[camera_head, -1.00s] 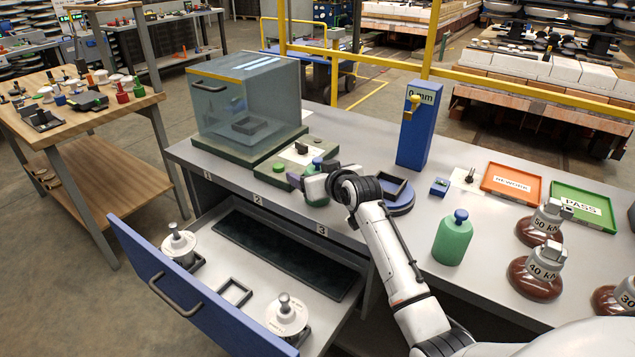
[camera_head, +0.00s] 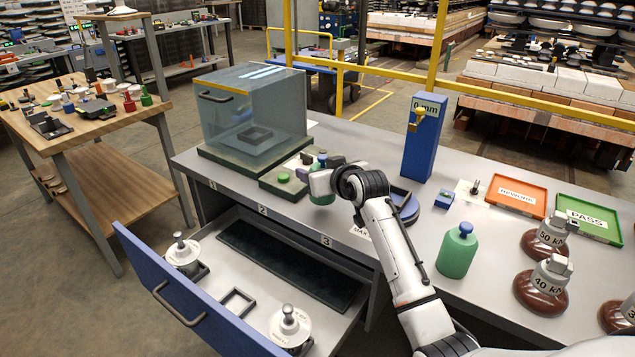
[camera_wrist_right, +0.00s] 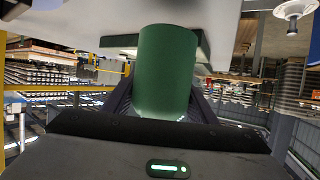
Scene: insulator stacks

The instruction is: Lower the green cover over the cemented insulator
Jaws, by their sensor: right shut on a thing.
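My right gripper (camera_head: 320,184) is shut on a green cover (camera_head: 322,198) with a blue knob, beside the green-topped plate on the bench. The arm's end hides much of this cover, which looks upright. In the right wrist view the green cover (camera_wrist_right: 165,70) sits between the dark fingers (camera_wrist_right: 160,105). I cannot tell whether its lower rim touches anything, and I cannot make out an insulator beneath it. White insulators stand in the open drawer, one at the left (camera_head: 182,254) and one at the right (camera_head: 290,325). My left gripper is not in view.
A second green bottle-shaped piece (camera_head: 458,252) stands on the bench right of my arm. A clear box (camera_head: 250,110), blue gauge post (camera_head: 424,140), orange rework tray (camera_head: 516,197), green pass tray (camera_head: 588,218) and brown weights (camera_head: 541,288) surround it. The blue-fronted drawer (camera_head: 185,300) juts out.

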